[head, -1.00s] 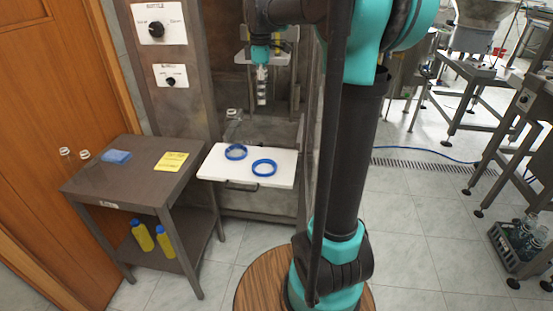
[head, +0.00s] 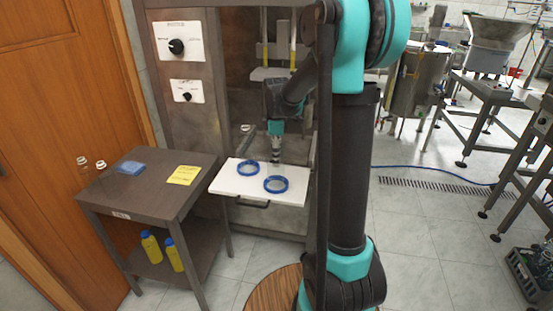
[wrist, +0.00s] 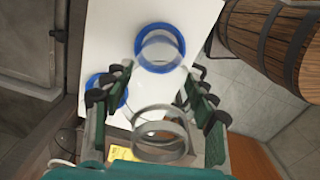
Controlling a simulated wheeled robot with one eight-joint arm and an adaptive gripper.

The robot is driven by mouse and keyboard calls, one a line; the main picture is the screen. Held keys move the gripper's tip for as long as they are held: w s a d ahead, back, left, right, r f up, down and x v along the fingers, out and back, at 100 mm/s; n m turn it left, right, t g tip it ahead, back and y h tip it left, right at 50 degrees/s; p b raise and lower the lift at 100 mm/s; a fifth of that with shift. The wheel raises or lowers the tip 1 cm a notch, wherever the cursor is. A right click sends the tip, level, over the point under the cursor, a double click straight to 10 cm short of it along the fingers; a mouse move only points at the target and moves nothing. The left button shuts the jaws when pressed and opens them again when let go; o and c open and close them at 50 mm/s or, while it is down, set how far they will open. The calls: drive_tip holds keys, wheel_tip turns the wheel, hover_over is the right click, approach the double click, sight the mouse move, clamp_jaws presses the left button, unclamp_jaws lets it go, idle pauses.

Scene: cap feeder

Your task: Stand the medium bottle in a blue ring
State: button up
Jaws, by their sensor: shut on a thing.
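My gripper (head: 276,145) is above the back edge of the white board (head: 290,196). In the wrist view its green-padded fingers (wrist: 160,112) are shut on a clear bottle (wrist: 162,140), seen from above and hard to outline. Two blue rings lie flat on the board. The nearer ring (head: 276,184) looks empty in the head view. The other ring (head: 248,168) is farther back and left, close to my gripper. In the wrist view one ring (wrist: 160,67) is beyond the fingertips and another (wrist: 96,80) is partly hidden by the left finger. The bottle's base is hard to see.
A brown side table (head: 138,196) stands left, with clear bottles (head: 83,162), a blue item (head: 131,168) and a yellow sheet (head: 184,175). Yellow bottles (head: 174,254) are on its lower shelf. The machine panel (head: 184,48) rises behind the board.

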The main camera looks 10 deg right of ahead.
drive_tip(key=shift+f, duration=0.9)
drive_tip(key=o, duration=0.9)
drive_tip(key=shift+o, duration=0.2)
wheel_tip(320, 180, up, 12)
drive_tip(key=shift+r, duration=0.2)
